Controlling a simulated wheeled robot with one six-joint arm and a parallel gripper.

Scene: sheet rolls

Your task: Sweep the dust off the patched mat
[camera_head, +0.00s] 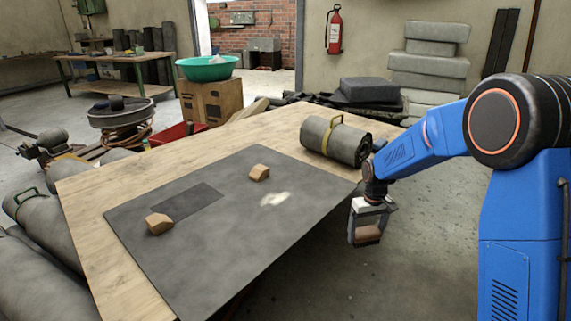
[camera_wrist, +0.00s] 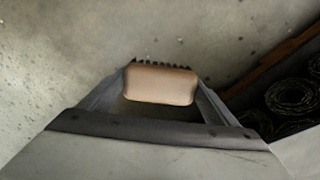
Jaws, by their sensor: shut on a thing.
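The dark grey mat (camera_head: 225,250) lies on the wooden table. A darker rectangular patch (camera_head: 190,201) is on its left half. A pale smear of dust (camera_head: 275,199) lies on the mat's right part. Two small wooden blocks, one near the far edge (camera_head: 260,172) and one at the left (camera_head: 159,223), sit on the mat. My gripper (camera_head: 368,222) is shut on a brush (camera_head: 367,236) with a tan wooden back. It appears right of the mat, beyond the table's edge. In the wrist view the brush (camera_wrist: 160,84) sits between the fingers, dark bristles showing behind.
A grey roll with a yellow strap (camera_head: 335,139) lies at the table's far right corner, close to my arm. Bare wood (camera_head: 120,178) shows along the left side. Large grey rolls (camera_head: 50,225) lie left of the table. Open concrete floor is at right.

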